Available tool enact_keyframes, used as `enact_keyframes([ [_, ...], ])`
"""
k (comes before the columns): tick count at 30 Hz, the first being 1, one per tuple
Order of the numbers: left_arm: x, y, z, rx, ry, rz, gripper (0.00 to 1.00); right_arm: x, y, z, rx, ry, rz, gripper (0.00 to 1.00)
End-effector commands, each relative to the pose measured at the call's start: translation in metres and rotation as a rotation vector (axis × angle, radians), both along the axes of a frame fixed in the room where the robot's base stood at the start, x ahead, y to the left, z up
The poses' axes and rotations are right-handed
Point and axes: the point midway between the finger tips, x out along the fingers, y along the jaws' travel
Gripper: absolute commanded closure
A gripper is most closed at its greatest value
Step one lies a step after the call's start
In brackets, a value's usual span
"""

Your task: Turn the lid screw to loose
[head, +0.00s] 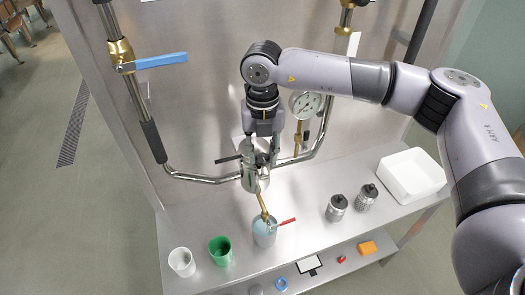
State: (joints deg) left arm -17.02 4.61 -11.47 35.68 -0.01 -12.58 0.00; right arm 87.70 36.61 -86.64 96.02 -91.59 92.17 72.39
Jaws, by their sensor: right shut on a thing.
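A steel vessel (249,184) sits in the pipework in front of the steel panel, at the middle of the head view. A black bar handle (228,158) sticks out to the left at its top. My right gripper (262,152) comes down from above onto the vessel's top. It is shut on what seems to be the lid screw, which the fingers mostly hide. I cannot tell the screw's turn position. My left gripper is not in view.
Below the vessel, a brass outlet with a red lever (287,221) stands over a bluish container (264,233). A green cup (220,250), a white cup (182,262), two metal canisters (337,208) and a white tray (411,175) stand on the bench. A gauge (306,104) is behind.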

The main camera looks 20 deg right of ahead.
Motion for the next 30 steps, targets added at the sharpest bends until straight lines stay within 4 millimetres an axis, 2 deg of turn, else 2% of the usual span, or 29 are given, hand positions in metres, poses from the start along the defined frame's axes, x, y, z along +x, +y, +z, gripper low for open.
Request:
enact_keyframes([
  [7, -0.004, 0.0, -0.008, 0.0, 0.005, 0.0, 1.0, 0.0, 0.0, -0.002, 0.0, -0.001, 0.033, 0.99],
  [13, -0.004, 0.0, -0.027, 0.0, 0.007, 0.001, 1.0, 0.0, 0.0, -0.005, 0.001, -0.003, 0.133, 0.99],
  [30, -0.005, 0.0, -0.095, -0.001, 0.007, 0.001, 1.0, 0.001, 0.0, -0.004, 0.001, -0.003, 0.651, 0.99],
])
